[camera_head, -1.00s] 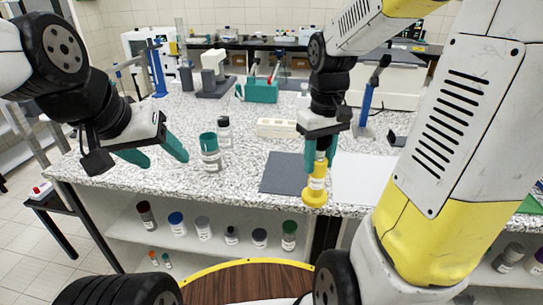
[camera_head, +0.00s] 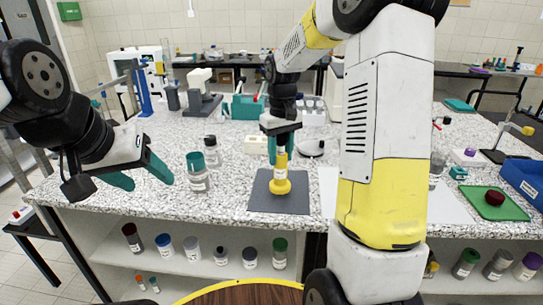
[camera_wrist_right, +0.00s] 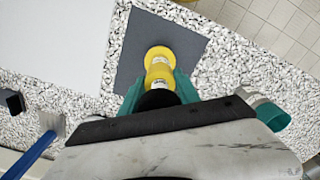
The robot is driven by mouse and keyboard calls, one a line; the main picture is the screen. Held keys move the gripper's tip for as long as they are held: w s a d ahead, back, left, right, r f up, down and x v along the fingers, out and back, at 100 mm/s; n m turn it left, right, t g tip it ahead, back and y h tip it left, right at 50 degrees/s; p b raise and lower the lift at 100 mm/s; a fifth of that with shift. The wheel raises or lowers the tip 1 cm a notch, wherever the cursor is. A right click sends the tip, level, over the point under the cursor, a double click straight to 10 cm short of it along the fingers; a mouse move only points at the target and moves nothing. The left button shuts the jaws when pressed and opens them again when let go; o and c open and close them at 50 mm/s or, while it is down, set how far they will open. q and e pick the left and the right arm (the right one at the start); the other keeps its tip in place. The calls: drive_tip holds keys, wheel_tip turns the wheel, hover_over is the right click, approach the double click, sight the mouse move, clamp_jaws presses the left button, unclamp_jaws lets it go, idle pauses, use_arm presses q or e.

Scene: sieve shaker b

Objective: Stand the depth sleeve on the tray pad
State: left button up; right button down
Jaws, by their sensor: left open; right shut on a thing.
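The depth sleeve looks like the yellow flanged cylinder (camera_head: 281,187), upright with its wide end down and a pale label on its side. My right gripper (camera_head: 281,158) is shut on its upper part, fingers pointing down. The sleeve is over the dark grey pad (camera_head: 262,204), which I take for the tray pad; I cannot tell whether it touches. In the right wrist view the yellow flange (camera_wrist_right: 160,53) lies within the grey pad (camera_wrist_right: 150,28). My left gripper (camera_head: 146,175) is open and empty, at the left above the bench's front edge.
A green mat (camera_head: 515,211) holds a dark red object at far right.

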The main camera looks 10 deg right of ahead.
drive_tip(key=shift+f, duration=1.3)
drive_tip(key=c, duration=0.9)
unclamp_jaws()
wheel_tip(320, 180, up, 12)
drive_tip(key=shift+s+a+r+m+t+y, duration=0.35)
drive_tip(key=shift+s+t, duration=0.7)
drive_tip(key=shift+s, duration=2.8)
drive_tip(key=shift+s+a+r+m+t+y, duration=0.15)
drive_tip(key=shift+s+r+m+t+y, duration=0.5)
drive_tip(key=shift+s, duration=3.25)
drive_tip(key=shift+s+a+r+m+t+y, duration=0.35)
drive_tip(key=shift+s+t, duration=1.05)
drive_tip(key=shift+s, duration=2.45)
